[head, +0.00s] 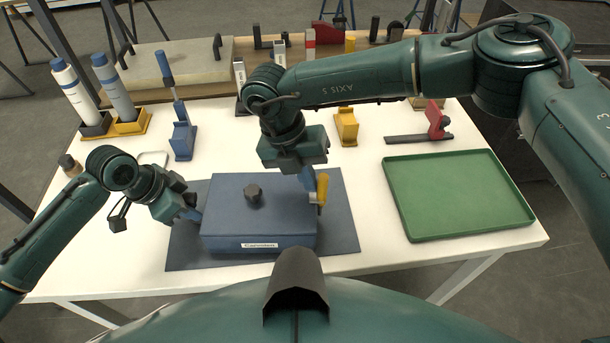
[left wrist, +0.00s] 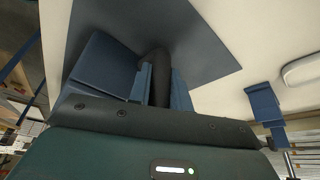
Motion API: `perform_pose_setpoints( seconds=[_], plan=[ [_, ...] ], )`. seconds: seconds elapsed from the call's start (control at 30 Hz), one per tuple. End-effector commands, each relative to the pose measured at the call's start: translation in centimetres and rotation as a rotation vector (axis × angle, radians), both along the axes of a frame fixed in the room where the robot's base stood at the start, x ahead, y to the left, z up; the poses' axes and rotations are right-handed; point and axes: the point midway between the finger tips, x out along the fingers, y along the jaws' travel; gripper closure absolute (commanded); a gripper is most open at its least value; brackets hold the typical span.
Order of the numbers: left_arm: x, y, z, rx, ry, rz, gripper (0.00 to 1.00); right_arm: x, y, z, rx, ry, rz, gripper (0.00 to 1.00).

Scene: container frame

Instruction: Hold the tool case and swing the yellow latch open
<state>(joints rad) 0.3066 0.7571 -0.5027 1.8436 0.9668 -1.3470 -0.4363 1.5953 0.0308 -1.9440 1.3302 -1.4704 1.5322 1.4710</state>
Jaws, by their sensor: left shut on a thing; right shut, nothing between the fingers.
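The blue tool case (head: 228,222) lies on a dark blue mat (head: 344,218), with a black knob (head: 253,195) on its lid. My left gripper (head: 196,214) is at the case's left side. In the left wrist view its blue fingers (left wrist: 158,88) are shut on a dark handle-like part (left wrist: 156,66) beside the case (left wrist: 103,72). The yellow latch (head: 321,192) stands at the case's right edge, long side up. My right gripper (head: 311,182) is shut and empty, its fingertips close beside the latch's left side; I cannot tell whether they touch.
A green tray (head: 397,218) lies empty at the right. Blue (head: 182,140), yellow (head: 346,126) and red (head: 437,122) clamp-like pieces stand behind. White table is clear between mat and tray.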

Motion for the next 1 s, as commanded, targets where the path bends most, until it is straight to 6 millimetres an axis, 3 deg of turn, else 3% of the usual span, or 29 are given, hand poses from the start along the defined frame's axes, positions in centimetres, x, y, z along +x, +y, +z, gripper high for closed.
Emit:
perform_pose_setpoints(
  seconds=[0.37, 1.0],
  plan=[
    [0.1, 0.0, 0.1, -0.001, -0.002, 0.001, 1.00, 0.0, -1.5, 0.2, 0.096, 0.002, -0.005, 1.00],
    [0.1, 0.1, 0.1, 0.000, -0.001, 0.004, 1.00, -0.1, -6.7, -0.5, 0.557, 0.004, -0.007, 1.00]
  ],
)
